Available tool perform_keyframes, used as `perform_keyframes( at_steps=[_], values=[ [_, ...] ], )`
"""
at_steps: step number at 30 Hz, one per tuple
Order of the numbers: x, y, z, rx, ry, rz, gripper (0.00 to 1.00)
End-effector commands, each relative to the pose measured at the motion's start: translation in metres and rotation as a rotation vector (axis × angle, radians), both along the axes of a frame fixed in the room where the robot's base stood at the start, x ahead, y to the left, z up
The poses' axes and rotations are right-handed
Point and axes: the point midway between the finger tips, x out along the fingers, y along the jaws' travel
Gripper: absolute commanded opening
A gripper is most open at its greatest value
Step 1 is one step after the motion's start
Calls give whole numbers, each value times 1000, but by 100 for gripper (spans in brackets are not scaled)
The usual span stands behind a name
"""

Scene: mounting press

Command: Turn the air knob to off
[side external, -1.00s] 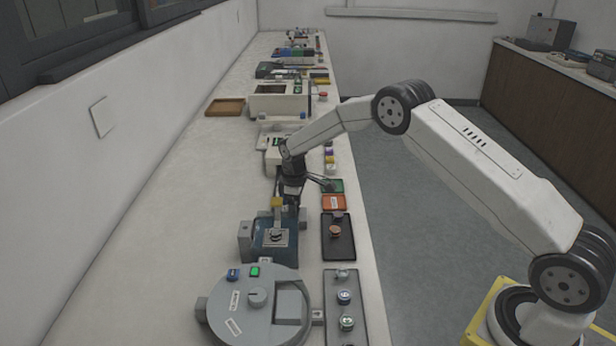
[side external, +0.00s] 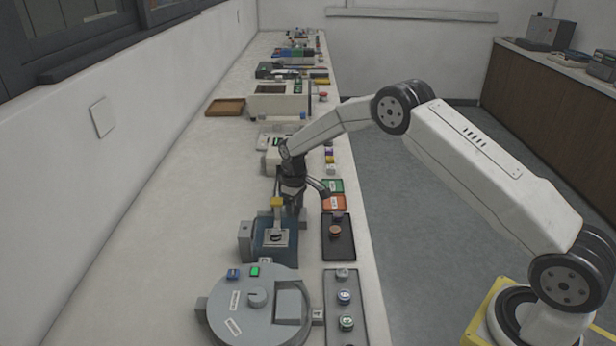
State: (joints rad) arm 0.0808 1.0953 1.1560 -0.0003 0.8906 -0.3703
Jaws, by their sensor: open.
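A small press with a dark blue base (side external: 288,249), a grey post and a yellow block (side external: 278,202) on top stands in the middle of the bench. My gripper (side external: 293,203) points down just behind and beside the yellow block. It is open, with nothing seen between its jaws. Its fingertips are small, dark and partly hidden, and I cannot tell whether they touch the press. I cannot make out which part is the air knob; it may be hidden behind the press or my gripper.
A round grey machine (side external: 247,325) with blue and green buttons stands in front. A black tray (side external: 338,250), an orange tray (side external: 334,203) and a green tray (side external: 336,186) line the bench's right edge. A white boxy device (side external: 262,104) stands farther back. The bench's left side is clear.

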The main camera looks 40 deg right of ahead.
Motion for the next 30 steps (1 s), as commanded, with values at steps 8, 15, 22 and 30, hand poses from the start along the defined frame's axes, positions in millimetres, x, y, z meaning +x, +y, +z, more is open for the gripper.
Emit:
perform_keyframes(
  at_steps=[8, 15, 22, 30],
  values=[
    [-1, 4, -1, 3, 3, -180, 78],
    [-1, 3, -1, 2, 3, -338, 78],
    [0, 2, 0, 1, 1, -490, 78],
    [0, 2, 0, 1, 0, -668, 78]
  ],
)
